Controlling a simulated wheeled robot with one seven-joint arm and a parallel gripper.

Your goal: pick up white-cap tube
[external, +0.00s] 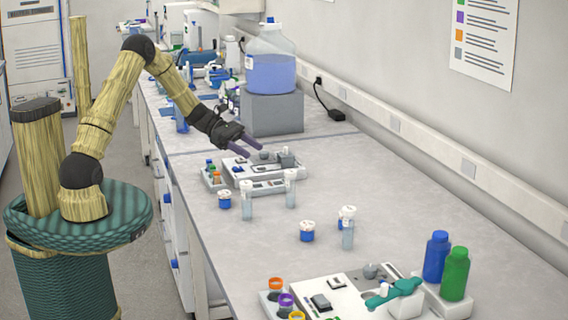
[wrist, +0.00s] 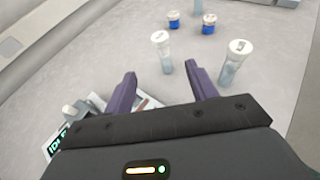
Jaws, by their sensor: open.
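Several clear tubes with white caps stand upright on the bench. In the external view, one is at the left (external: 247,205), one farther back (external: 290,192) and one nearer the camera (external: 347,235). My gripper (external: 255,151) is open and empty, held above the device behind the two rear tubes. In the wrist view, one white-cap tube (wrist: 163,54) stands beyond the gap between the fingertips (wrist: 161,72), and another (wrist: 234,64) stands to the right. Neither is between the fingers. The task does not tell which tube is meant.
Short blue jars with white caps (external: 224,201) (external: 307,232) stand near the tubes. A white device (external: 268,186) lies under my gripper. A large blue-filled bottle (external: 270,72) stands on a grey block behind. Blue (external: 436,258) and green (external: 455,275) bottles are in front.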

